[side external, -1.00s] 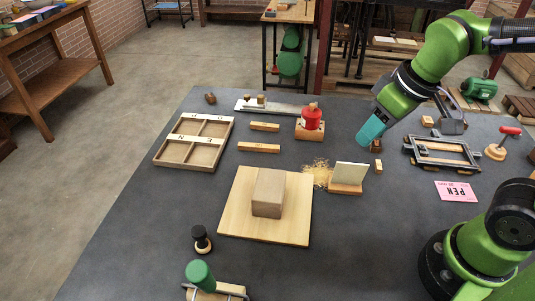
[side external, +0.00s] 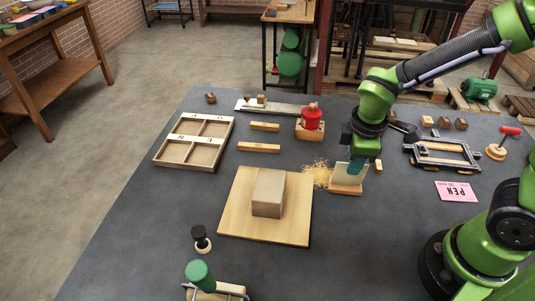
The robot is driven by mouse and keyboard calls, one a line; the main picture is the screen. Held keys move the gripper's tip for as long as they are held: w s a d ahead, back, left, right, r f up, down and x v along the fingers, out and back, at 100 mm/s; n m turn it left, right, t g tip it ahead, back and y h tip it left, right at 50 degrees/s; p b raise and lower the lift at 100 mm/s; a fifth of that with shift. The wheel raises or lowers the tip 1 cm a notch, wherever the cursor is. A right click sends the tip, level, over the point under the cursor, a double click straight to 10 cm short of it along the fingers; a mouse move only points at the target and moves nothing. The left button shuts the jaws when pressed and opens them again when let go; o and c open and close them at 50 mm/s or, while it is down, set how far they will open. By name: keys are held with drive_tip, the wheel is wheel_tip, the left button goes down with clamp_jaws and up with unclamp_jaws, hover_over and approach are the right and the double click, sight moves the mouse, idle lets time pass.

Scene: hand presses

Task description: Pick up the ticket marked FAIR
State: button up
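No ticket reading FAIR can be made out. A pink ticket (side external: 456,191) lies flat on the dark table at the right, and its large print reads PEN. A pale, blank-looking card (side external: 341,174) stands in a wooden block (side external: 345,188) right of the middle. My gripper (side external: 356,169) points down at this card, its teal fingertips overlapping the card's upper right part in the picture. Whether the fingers touch the card, or are open or shut, I cannot tell.
A wooden board (side external: 236,211) with a grey-brown block (side external: 268,193) lies left of the card stand. A divided tray (side external: 170,158) is at the left, a red-topped piece (side external: 311,119) behind, and a metal frame (side external: 441,153) at the right.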

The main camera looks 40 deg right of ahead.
sight(343, 183)
drive_tip(key=shift+x, duration=2.95)
drive_tip(key=shift+w+a, duration=0.1)
drive_tip(key=shift+a, duration=0.05)
clamp_jaws()
